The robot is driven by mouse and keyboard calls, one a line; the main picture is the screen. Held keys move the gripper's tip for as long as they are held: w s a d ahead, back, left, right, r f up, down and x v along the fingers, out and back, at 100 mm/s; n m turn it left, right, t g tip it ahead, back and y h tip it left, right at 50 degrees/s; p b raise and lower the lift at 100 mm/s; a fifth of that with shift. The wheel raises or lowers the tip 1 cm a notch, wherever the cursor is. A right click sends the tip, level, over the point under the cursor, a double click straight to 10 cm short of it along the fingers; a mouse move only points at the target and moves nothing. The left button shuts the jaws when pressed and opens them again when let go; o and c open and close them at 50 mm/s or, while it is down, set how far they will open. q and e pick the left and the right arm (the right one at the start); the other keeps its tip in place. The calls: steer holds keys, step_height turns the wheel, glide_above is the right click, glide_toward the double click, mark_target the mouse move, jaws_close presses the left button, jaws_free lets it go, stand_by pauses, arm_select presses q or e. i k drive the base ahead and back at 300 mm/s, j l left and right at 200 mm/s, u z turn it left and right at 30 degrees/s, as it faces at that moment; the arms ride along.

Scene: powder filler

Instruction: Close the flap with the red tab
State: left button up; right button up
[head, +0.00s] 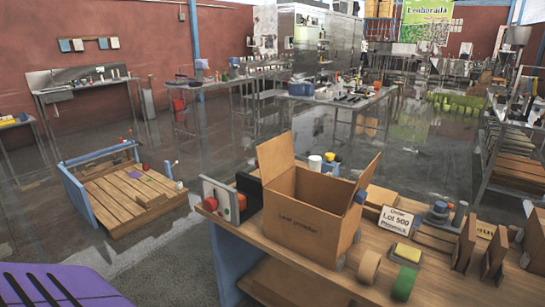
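An open cardboard box (301,222) stands on the wooden workbench in the middle of the head view. Its left flap (275,157) stands up and leans outward. Its right flap (370,176) also stands up, tilted outward, with a small blue patch (361,196) at its lower part. I cannot make out a red tab on either flap. The near and far flaps are not clearly visible. Neither of my grippers is in view.
The wooden workbench (262,246) also holds a tan tape roll (369,266), a green roll (404,283), a yellow-topped block (407,254) and a lot sign (397,221). A panel with a red knob (241,202) stands left of the box. A wooden pallet (126,200) lies on the floor.

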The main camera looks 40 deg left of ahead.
mark_target(275, 156)
steer(key=j, duration=0.45)
steer(key=k+j+z, duration=0.1)
steer(key=j, duration=0.35)
steer(key=k+j, duration=0.1)
steer(key=j, duration=0.35)
steer(key=k+j+z, duration=0.1)
steer(key=j, duration=0.35)
steer(key=k+j, duration=0.1)
steer(key=j, duration=0.35)
steer(key=k+j+z, duration=0.1)
steer(key=j, duration=0.35)
steer(key=k+j, duration=0.1)
steer(key=j, duration=0.35)
steer(key=z, duration=0.05)
